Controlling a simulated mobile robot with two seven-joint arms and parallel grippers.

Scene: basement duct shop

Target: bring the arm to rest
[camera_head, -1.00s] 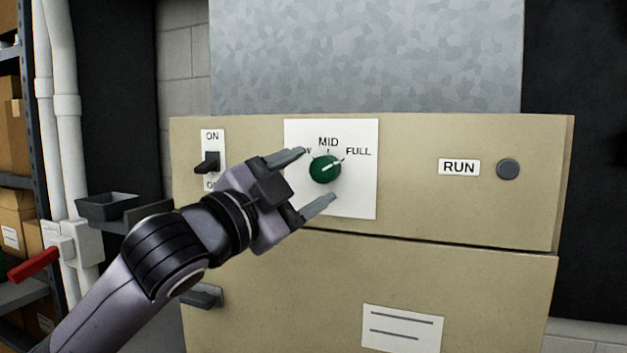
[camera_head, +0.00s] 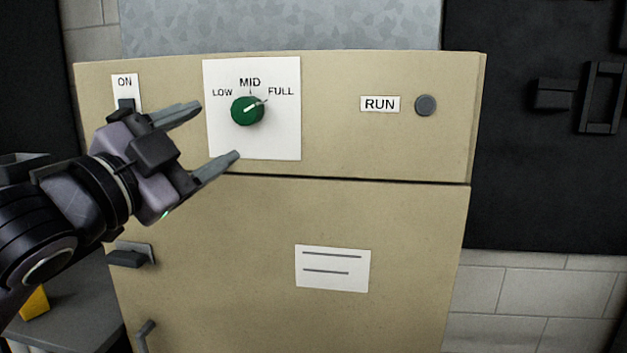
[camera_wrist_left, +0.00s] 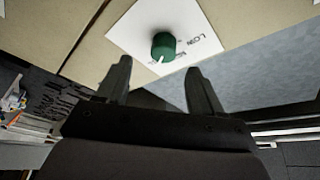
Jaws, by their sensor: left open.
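My left gripper (camera_head: 218,135) is open and empty in front of the beige cabinet (camera_head: 400,220), left of the green knob (camera_head: 247,110). In the head view the knob sits on a white plate (camera_head: 285,140) marked LOW, MID and FULL, and its white line points toward FULL. The left wrist view shows the green knob (camera_wrist_left: 163,46) beyond the open fingers (camera_wrist_left: 160,85), apart from them. My left arm comes in from the left edge. My right gripper is not in view.
A switch (camera_head: 126,104) under an ON label is partly hidden by my left gripper. A RUN label (camera_head: 380,104) and a round grey button (camera_head: 425,105) are at the right. A dark handle (camera_head: 130,256) sits lower left. A yellow object (camera_head: 35,303) lies on a grey surface.

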